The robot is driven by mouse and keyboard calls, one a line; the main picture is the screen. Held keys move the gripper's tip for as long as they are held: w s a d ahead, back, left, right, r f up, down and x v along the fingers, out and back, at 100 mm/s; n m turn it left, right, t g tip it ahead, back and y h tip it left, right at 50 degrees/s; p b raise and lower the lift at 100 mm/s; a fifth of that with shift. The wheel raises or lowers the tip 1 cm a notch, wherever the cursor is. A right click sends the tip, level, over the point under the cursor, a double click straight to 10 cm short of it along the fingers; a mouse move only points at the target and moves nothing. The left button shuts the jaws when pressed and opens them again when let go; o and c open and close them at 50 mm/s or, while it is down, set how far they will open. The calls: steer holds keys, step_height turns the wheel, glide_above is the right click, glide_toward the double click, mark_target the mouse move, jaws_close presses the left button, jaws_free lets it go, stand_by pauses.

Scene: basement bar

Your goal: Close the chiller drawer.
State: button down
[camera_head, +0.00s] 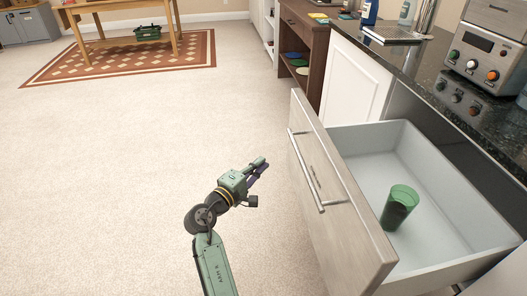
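The chiller drawer (375,262) is pulled out from under the dark counter at the right. Its wooden front faces left and carries a long metal bar handle (306,172). Inside the pale grey drawer box stands a green cup (400,207) with dark contents, upright near the front. My gripper (262,167) is left of the drawer front, at about the height of the handle in the picture, apart from it. Its fingers point up and to the right. The fingers are small, and I cannot tell if they are open.
The dark stone counter (455,92) above the drawer bears a machine with coloured knobs (478,60), a drip tray (392,35) and bottles. A wooden shelf unit (300,45) stands farther back. The carpeted floor (110,180) to the left is clear, with a patterned rug (120,66) and wooden table beyond.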

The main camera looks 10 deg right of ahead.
steer(key=p, duration=0.2)
glide_toward(296, 138)
steer(key=w+a, duration=0.1)
steer(key=w, duration=0.1)
steer(key=shift+w+d+p, duration=0.3)
steer(key=shift+d+p, duration=0.05)
steer(key=shift+d, duration=0.7)
steer(key=shift+w+d+p, duration=0.25)
steer(key=shift+d+p, duration=0.05)
steer(key=shift+d, duration=0.75)
